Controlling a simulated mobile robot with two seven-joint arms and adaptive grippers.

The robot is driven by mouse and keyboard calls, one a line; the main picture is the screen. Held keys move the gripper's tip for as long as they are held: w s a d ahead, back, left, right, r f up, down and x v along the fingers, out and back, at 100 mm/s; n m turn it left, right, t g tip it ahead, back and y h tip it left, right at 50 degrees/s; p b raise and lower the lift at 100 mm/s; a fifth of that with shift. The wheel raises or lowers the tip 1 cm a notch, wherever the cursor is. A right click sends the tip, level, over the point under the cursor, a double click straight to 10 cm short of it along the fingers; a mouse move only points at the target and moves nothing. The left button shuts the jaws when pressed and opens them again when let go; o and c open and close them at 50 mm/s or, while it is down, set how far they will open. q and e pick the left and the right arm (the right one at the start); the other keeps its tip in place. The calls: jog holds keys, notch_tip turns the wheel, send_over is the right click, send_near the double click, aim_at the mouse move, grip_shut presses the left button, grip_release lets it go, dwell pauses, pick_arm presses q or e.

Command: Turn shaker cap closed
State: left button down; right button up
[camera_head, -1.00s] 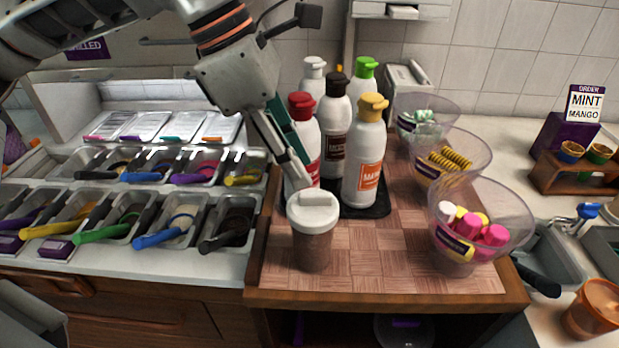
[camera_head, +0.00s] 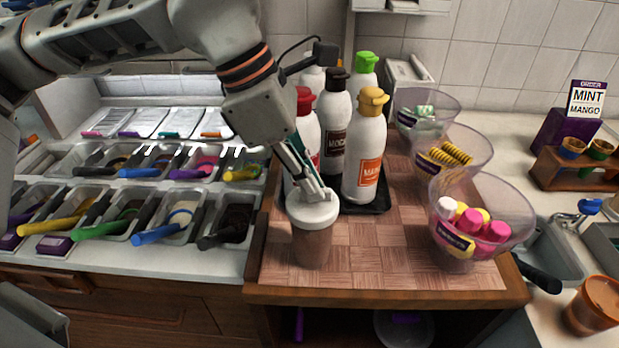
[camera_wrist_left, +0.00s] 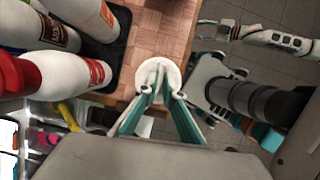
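The shaker (camera_head: 312,243) stands upright near the front left of the wooden counter, a brown body under a white cap (camera_head: 322,216). The round cap also shows in the left wrist view (camera_wrist_left: 172,71). My left gripper (camera_head: 318,192) is over the cap from above, its teal fingers drawn close together. In the left wrist view my left gripper (camera_wrist_left: 160,80) has its fingertips on both sides of the cap's raised ridge and appears shut on it. What looks like my right gripper (camera_wrist_left: 222,31) shows at the upper right of that view, with its fingers unclear.
Several sauce bottles, including an orange-capped one (camera_head: 365,150), stand close behind the shaker on a black tray (camera_head: 376,206). Clear bowls, the nearest (camera_head: 490,215), line the counter's right side. Topping bins with scoops lie left. The counter front right of the shaker is clear.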

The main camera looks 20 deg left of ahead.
pick_arm(q)
jog(key=shift+m, duration=0.7)
jog(key=c, duration=2.2)
grip_release()
jog(key=shift+o, duration=0.2)
jog(key=shift+r, duration=0.2)
jog(key=v, duration=1.1)
jog(key=shift+w+a+r, duration=0.15)
jog(key=shift+a+r, duration=0.15)
